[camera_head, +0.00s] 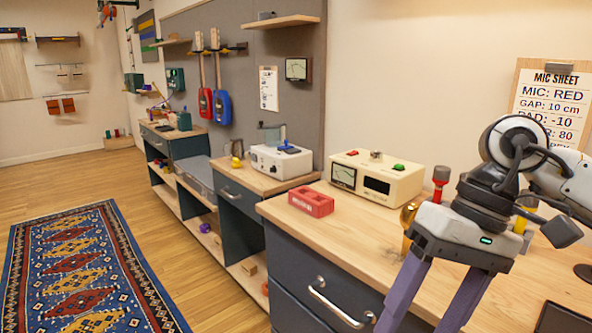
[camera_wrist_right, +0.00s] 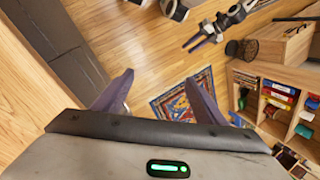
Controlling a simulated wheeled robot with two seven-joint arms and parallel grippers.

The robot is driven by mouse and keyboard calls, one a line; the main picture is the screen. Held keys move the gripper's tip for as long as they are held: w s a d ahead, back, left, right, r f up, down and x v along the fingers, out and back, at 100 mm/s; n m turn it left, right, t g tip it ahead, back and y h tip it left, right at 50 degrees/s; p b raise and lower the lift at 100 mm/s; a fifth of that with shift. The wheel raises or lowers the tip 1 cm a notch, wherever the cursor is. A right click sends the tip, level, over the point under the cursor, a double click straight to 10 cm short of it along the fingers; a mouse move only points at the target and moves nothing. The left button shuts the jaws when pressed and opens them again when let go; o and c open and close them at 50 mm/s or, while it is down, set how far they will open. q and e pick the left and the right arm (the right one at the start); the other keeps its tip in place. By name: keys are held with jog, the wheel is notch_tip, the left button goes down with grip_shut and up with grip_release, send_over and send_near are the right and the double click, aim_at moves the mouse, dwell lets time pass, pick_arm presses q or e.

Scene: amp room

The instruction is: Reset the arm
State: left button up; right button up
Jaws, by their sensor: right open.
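My right arm comes in from the right in the head view, and my right gripper (camera_head: 432,312) hangs with its two purple fingers spread and nothing between them. It is above the front edge of the wooden counter (camera_head: 345,228), at the drawer side. In the right wrist view the fingers of the right gripper (camera_wrist_right: 162,95) stand apart with floor and rug between them.
On the counter stand a red brick-like block (camera_head: 311,201), a cream meter box (camera_head: 377,178), and a red-topped tool (camera_head: 440,180) close to my right arm. A mic sheet (camera_head: 552,105) hangs on the wall. A patterned rug (camera_head: 85,270) lies on open floor at left.

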jog(key=s+a+f+m+g+y, duration=0.1)
jog(key=s+a+m+g+y, duration=0.15)
jog(key=a, duration=0.35)
jog(key=s+a+f+m+g+y, duration=0.1)
jog(key=s+a+m+y, duration=0.15)
jog(key=a, duration=0.35)
jog(key=w+a+r+m+t+y, duration=0.25)
jog(key=a+r+m+y, duration=0.4)
jog(key=m+y, duration=0.7)
jog(key=w+d+f+m+t+h, duration=0.4)
jog(key=f+m+t, duration=0.45)
jog(key=m, duration=0.75)
jog(key=w+d+f+m+t+h, duration=0.2)
jog(key=w+f+m+t+h, duration=0.3)
jog(key=m+t, duration=0.8)
jog(key=d+f+m+g+h, duration=0.2)
jog(key=d+f+m+h, duration=0.4)
jog(key=f+m, duration=0.55)
jog(key=s+d+f+m+g+h, duration=0.2)
jog(key=s+f+m, duration=0.4)
jog(key=s+f, duration=0.3)
jog(key=s+d+f+m+g+h, duration=0.3)
jog(key=s+d+f+m+g, duration=0.2)
jog(key=s+f, duration=0.4)
notch_tip(320, 180, down, 4)
jog(key=shift+s+r+m+g, duration=0.25)
jog(key=shift+m+g, duration=0.3)
jog(key=shift+m, duration=0.45)
